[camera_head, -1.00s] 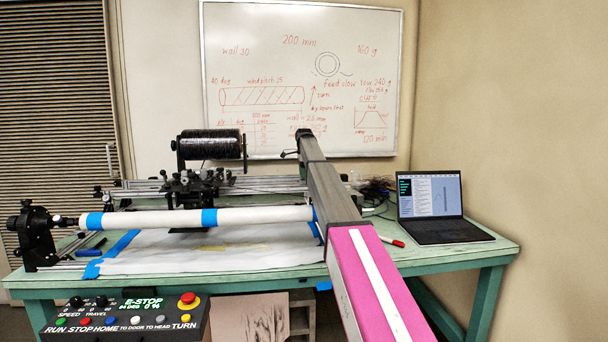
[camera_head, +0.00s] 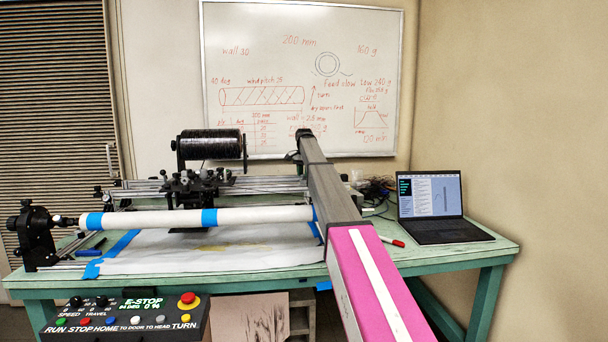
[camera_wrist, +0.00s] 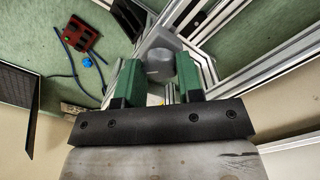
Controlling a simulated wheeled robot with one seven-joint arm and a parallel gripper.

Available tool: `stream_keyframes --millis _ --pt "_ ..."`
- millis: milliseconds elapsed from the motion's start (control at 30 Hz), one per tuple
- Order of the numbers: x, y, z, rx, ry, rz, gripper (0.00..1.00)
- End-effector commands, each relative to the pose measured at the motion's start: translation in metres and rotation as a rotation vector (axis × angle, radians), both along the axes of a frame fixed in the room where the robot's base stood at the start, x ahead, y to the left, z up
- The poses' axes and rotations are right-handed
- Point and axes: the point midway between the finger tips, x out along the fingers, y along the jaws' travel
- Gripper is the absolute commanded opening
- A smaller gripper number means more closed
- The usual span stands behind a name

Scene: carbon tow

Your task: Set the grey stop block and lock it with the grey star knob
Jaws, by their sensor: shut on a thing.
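In the wrist view my gripper (camera_wrist: 158,88) has its two green fingers closed on a grey rounded piece, which looks like the grey star knob (camera_wrist: 159,64). A lighter grey shape just beyond it, beside the aluminium rails, looks like the grey stop block (camera_wrist: 163,40). The two greys run together, so I cannot tell exactly where one ends or how the knob sits on the block.
Aluminium rails (camera_wrist: 232,62) run close by the fingers. A red-brown part (camera_wrist: 80,34) and blue cable lie on the green bench. The white mandrel tube (camera_head: 260,216) lies left of my arm, the laptop (camera_head: 432,205) right, and the control panel (camera_head: 130,317) in front.

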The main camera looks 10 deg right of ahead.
Motion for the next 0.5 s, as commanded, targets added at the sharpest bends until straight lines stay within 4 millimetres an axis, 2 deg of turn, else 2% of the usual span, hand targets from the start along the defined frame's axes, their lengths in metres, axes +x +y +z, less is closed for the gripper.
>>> stream_keyframes --millis 500 --pt "0.0001 0.0001 0.0004 0.000 0.000 0.489 0.10"
